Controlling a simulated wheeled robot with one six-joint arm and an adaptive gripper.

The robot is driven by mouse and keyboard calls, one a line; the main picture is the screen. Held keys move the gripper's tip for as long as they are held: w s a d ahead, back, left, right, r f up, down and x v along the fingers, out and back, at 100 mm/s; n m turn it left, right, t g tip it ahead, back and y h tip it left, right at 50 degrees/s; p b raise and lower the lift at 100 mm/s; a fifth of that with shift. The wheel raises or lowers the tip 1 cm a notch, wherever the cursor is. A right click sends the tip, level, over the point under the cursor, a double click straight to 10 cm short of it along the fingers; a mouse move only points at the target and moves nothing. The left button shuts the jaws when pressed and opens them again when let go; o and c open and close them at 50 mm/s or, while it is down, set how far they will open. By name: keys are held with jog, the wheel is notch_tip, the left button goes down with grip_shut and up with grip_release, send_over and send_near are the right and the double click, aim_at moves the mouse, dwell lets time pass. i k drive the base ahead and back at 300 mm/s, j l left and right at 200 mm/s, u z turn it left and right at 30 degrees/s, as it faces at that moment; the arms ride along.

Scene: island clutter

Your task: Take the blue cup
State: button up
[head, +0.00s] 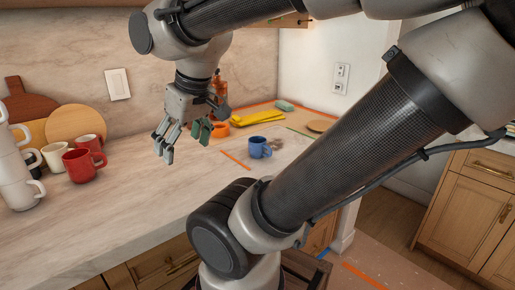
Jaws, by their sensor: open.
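The blue cup (258,147) stands upright on the counter, right of the picture's middle, with its handle toward the right. My gripper (184,150) hangs from the arm above the counter, to the left of the blue cup and apart from it. Its fingers point down and are spread open, with nothing seen between them. The blue cup is in plain view, close to the upper edge of my arm link.
Red mugs (83,165), white stacked cups (17,170) and wooden boards (76,124) stand at the left. A yellow item (257,117), an orange item (219,129) and a green item (285,105) lie behind the blue cup. The front middle of the counter (130,215) is clear.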

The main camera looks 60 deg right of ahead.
aim_at(258, 146)
jog(key=z, duration=1.5)
jog(key=l+u, duration=0.1)
jog(key=u, duration=0.65)
jog(key=l+u, duration=0.4)
jog(key=k+l+u, duration=0.1)
jog(key=l+u, duration=0.25)
jog(key=k+l+u, duration=0.15)
jog(key=l+u, duration=0.25)
jog(key=k+l, duration=0.15)
jog(key=l, duration=0.2)
jog(key=k+l+u, duration=0.1)
jog(key=l, duration=0.3)
jog(key=k+l, duration=0.15)
jog(key=l, duration=0.2)
jog(key=k+l+u, duration=0.1)
jog(key=l, duration=0.25)
jog(key=k+l, duration=0.25)
jog(key=l, duration=0.6)
jog(key=i+u, duration=0.05)
